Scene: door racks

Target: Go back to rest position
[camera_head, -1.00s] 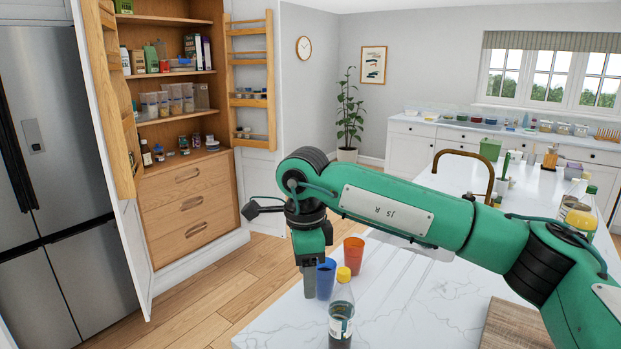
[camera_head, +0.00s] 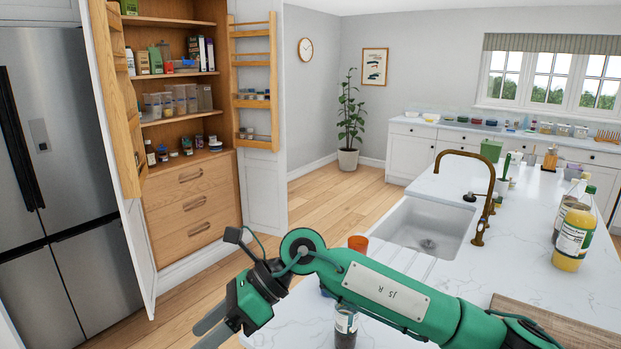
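My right arm comes in from the right, and its green gripper (camera_head: 208,332) hangs at the lower left, beyond the counter's left edge and over the floor. Its two grey fingers look apart, with nothing seen between them. The fingertips are close to the bottom of the picture. My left gripper is not in view.
On the marble counter (camera_head: 395,335), an orange cup (camera_head: 358,243) and a dark bottle (camera_head: 345,325) are partly hidden by my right arm. A blue cup is mostly hidden behind it. An open cupboard (camera_head: 190,195) is at left.

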